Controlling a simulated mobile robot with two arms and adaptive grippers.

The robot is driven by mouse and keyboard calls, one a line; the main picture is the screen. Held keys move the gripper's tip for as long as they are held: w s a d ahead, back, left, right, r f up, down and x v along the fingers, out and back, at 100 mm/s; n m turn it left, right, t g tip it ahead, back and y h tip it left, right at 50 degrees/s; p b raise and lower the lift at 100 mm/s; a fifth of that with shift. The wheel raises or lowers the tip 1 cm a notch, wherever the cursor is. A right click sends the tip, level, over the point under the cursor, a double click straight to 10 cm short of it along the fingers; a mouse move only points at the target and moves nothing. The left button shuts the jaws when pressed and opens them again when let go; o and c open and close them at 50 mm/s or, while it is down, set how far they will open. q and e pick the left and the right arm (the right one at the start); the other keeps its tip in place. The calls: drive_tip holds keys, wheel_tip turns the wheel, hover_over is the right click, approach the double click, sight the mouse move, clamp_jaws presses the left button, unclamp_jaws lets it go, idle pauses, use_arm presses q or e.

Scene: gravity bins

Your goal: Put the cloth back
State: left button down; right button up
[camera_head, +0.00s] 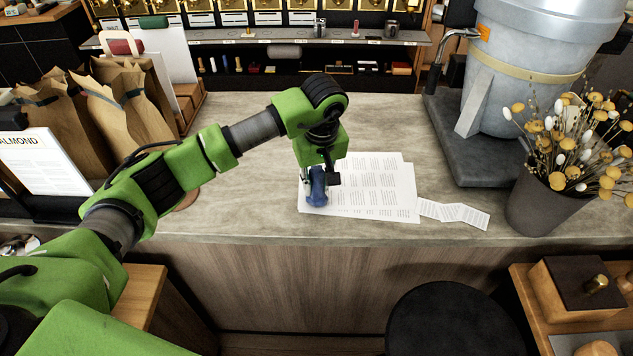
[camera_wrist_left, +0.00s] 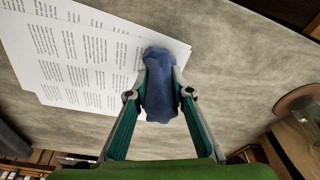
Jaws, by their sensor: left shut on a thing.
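A blue cloth (camera_head: 318,188) is at the left edge of the printed papers on the counter. My left gripper (camera_head: 318,178) points down over it and is shut on it. In the left wrist view the bunched cloth (camera_wrist_left: 160,88) sits between the two fingers of the left gripper (camera_wrist_left: 162,100). Whether the cloth still touches the papers I cannot tell. The right gripper is not in view.
Printed papers (camera_head: 375,185) lie flat on the counter (camera_head: 240,215). Paper bags (camera_head: 130,105) stand at the left. A dark flower pot (camera_head: 545,205) and a large metal urn (camera_head: 530,75) stand at the right. A low shelf (camera_head: 290,82) runs along the back. The counter's middle is mostly clear.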

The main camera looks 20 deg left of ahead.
sight(319, 200)
use_arm(q)
drive_tip(key=shift+f, duration=0.15)
drive_tip(key=c, duration=1.7)
unclamp_jaws()
drive_tip(key=r, duration=0.4)
drive_tip(key=s+r, duration=0.1)
drive_tip(key=r, duration=0.3)
drive_tip(key=d+r, duration=0.1)
drive_tip(key=r, duration=0.3)
drive_tip(key=shift+s, duration=0.25)
